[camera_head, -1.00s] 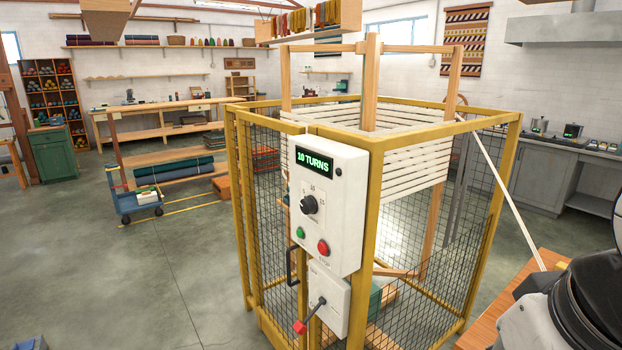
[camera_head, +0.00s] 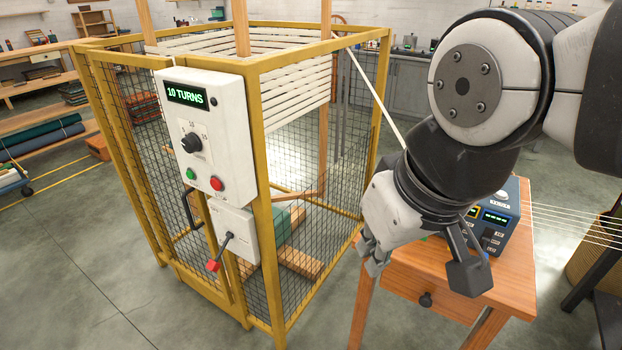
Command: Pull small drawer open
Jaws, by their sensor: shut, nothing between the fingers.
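The small drawer (camera_head: 452,303) is in the front of a small wooden table (camera_head: 512,262) at the lower right. Its front has a round dark knob (camera_head: 426,299) and looks flush with the table, so the drawer appears closed. My gripper (camera_head: 374,262) hangs from my arm above and left of the drawer, near the table's left corner. It is shut and empty, apart from the knob. My arm and wrist hide part of the tabletop and the upper drawer edge.
A blue-grey device (camera_head: 493,225) with displays and buttons stands on the table. A yellow mesh cage (camera_head: 340,205) with a white control box (camera_head: 208,135) showing "10 TURNS" stands to the left. Pale yarn strands (camera_head: 570,220) stretch right from the table. Concrete floor is clear in front.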

